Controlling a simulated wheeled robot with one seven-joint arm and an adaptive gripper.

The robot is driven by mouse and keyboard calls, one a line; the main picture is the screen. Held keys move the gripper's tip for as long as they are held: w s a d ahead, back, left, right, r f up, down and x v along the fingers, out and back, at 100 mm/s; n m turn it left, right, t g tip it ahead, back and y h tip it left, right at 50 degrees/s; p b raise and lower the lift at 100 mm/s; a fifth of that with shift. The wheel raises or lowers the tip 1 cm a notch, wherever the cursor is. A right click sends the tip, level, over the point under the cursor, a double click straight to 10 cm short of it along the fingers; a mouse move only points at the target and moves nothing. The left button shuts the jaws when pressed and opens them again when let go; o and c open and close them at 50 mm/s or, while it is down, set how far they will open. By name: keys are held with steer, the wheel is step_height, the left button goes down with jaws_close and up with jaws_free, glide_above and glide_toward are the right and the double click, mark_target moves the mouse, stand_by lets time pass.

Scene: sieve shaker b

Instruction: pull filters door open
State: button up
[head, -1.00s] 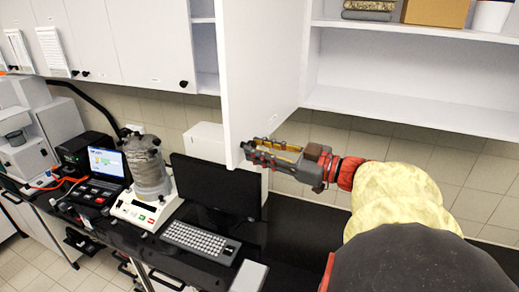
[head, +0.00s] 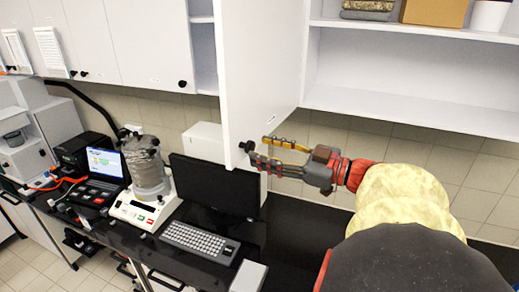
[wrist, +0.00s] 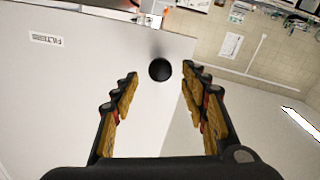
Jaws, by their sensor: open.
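The filters door (head: 258,70) is a white cabinet door that stands swung out from the upper cabinet, with the shelf space behind it exposed. Its FILTERS label (wrist: 46,40) shows in the wrist view. A round black knob (head: 246,147) sits near the door's lower free corner, and it also shows in the wrist view (wrist: 160,69). My gripper (head: 259,151) is open, with its fingers spread to either side of the knob. In the wrist view the knob appears between and just beyond the fingertips, with gaps on both sides.
The open cabinet's shelf (head: 420,112) is bare; a cardboard box (head: 435,12) and a white container (head: 489,15) stand on the shelf above. Below are a monitor (head: 215,188), a keyboard (head: 200,243) and a sieve shaker (head: 148,180) on the black counter.

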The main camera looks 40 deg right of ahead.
steer(key=v, duration=0.9)
steer(key=shift+s, duration=0.35)
steer(key=shift+d, duration=0.1)
